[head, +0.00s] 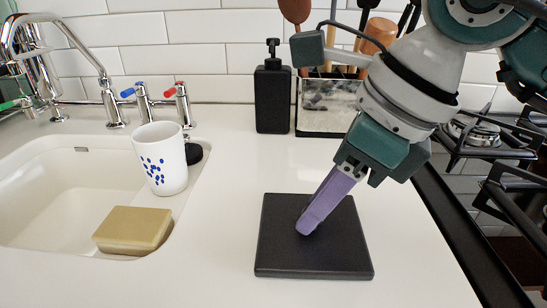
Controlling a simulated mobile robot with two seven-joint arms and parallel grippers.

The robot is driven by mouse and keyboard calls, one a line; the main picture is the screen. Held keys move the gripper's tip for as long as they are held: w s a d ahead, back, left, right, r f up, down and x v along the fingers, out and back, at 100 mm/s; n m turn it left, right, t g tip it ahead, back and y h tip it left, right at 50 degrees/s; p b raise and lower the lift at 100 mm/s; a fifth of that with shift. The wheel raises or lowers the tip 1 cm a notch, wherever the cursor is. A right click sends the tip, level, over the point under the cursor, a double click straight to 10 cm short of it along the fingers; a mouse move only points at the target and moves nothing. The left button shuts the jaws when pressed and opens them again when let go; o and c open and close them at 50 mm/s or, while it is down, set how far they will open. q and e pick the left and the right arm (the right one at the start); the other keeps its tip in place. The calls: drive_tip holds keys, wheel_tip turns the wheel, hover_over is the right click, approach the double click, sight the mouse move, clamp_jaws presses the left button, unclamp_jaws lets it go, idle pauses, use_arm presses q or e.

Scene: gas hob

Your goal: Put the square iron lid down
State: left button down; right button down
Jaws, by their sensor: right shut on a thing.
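The square iron lid (285,255) is a flat black plate, level, at the front middle of the white counter. It looks to be on the counter or very close to it; I cannot tell if there is a gap under its edge. My right gripper (307,228) reaches in from the upper right, its purple fingers slanting down to the middle of the lid. It is shut on the lid there; the fingers hide the gripped part. My left gripper is not in view.
A white mug with blue spots (160,160) and a yellow sponge (133,229) are by the sink (60,190) at left. A black soap bottle (272,92) and a utensil holder (325,107) stand behind. The gas hob (480,140) is at right. Counter around the lid is clear.

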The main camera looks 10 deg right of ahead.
drive_tip(key=c, duration=1.1)
unclamp_jaws()
drive_tip(key=shift+f, duration=0.15)
drive_tip(key=o, duration=0.5)
